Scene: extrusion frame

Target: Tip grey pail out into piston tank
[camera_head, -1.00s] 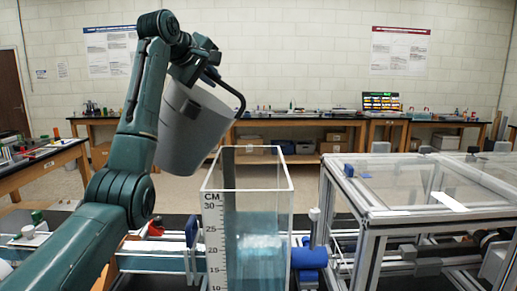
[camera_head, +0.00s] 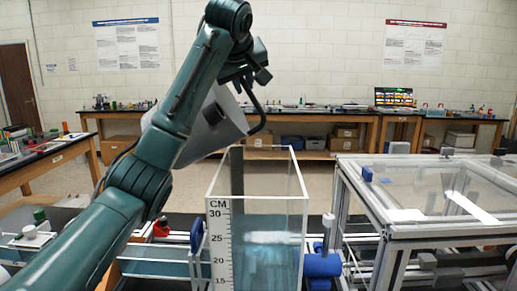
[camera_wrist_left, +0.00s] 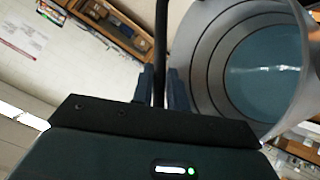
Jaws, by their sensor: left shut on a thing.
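The grey pail (camera_head: 212,132) hangs in the air in the head view, partly hidden behind my left arm. It is strongly tilted, with its mouth toward the right, above and left of the tank's open top. My left gripper (camera_head: 244,80) is shut on the pail's dark handle. In the left wrist view my left gripper (camera_wrist_left: 161,90) holds the dark bar, and the grey pail (camera_wrist_left: 208,75) shows bluish liquid inside. The clear piston tank (camera_head: 303,200) stands upright with a CM scale and bluish water in its lower part. My right gripper is out of view.
A metal extrusion frame with clear panels (camera_head: 395,205) stands close to the tank's right. A blue cylinder (camera_head: 322,265) lies between them. A bench with a red item (camera_head: 161,228) is at left. Wooden tables (camera_head: 372,130) line the back wall.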

